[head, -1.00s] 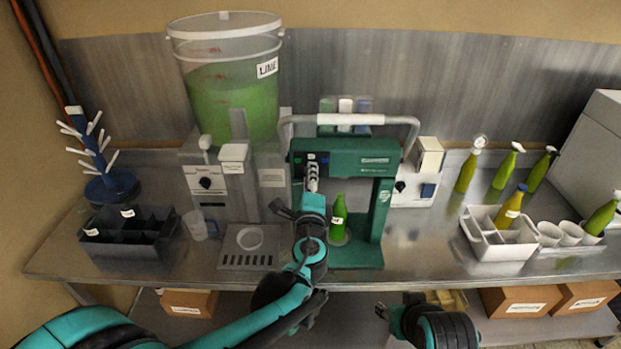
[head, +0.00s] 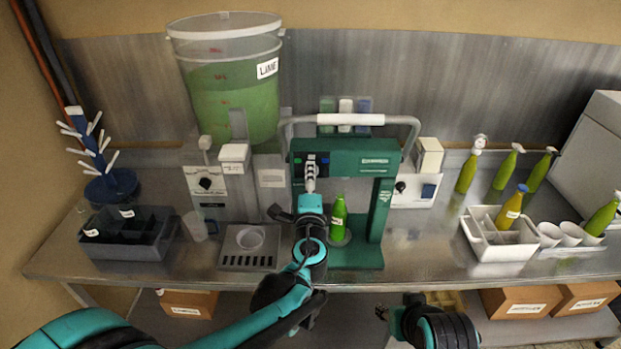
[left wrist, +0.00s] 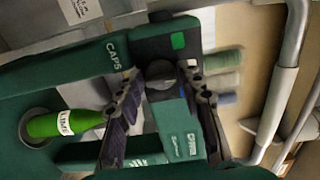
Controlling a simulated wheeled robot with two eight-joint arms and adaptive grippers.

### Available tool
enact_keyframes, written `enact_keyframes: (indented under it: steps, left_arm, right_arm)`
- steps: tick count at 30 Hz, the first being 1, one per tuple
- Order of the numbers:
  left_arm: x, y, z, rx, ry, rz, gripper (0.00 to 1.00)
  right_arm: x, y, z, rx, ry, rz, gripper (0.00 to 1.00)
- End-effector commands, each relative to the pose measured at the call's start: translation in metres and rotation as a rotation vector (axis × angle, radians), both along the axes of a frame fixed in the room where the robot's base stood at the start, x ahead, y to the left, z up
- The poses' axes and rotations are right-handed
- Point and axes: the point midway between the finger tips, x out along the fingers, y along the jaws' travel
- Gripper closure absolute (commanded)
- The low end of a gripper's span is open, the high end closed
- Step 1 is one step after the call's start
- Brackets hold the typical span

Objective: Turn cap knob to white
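The green capping machine (head: 375,162) stands mid-bench. Its dark round cap knob (left wrist: 160,70) shows in the left wrist view on a black panel marked CAPS. My left gripper (head: 311,164) is at the panel, also seen in the wrist view (left wrist: 160,76). Its fingers are apart, one on each side of the knob; contact is unclear. A green lime bottle (head: 338,217) stands upright in the machine. My right gripper (head: 382,313) is low in front, blurred.
A lime bucket (head: 235,105) stands behind left. A metal handle bar (head: 349,119) arches over the machine. Cap stacks (head: 346,105) are behind it. A dark crate (head: 128,238) is at left, a white bottle crate (head: 500,247) at right.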

Motion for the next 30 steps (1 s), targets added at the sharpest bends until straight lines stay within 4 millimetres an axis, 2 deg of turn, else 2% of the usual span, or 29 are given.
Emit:
enact_keyframes:
  steps: [9, 13, 17, 24, 30]
  left_arm:
    - [0.0, 0.0, 0.0, 0.001, 0.0, 0.0, 0.48]
    - [-0.009, 0.0, 0.0, 0.001, 0.0, -0.001, 0.48]
    - [-0.031, -0.001, 0.0, 0.001, 0.0, -0.003, 0.48]
    - [-0.084, -0.001, 0.0, 0.001, 0.0, -0.004, 0.48]
    - [-0.113, -0.001, 0.0, 0.001, 0.0, -0.002, 0.48]
  right_arm:
    - [0.0, 0.0, 0.0, 0.0, 0.0, 0.0, 0.6]
    - [0.0, 0.0, 0.0, 0.0, 0.0, 0.0, 0.6]
    - [0.0, 0.0, 0.0, 0.0, 0.0, 0.0, 0.6]
    - [0.0, 0.0, 0.0, 0.0, 0.0, 0.0, 0.6]
    - [0.0, 0.0, 0.0, 0.0, 0.0, 0.0, 0.6]
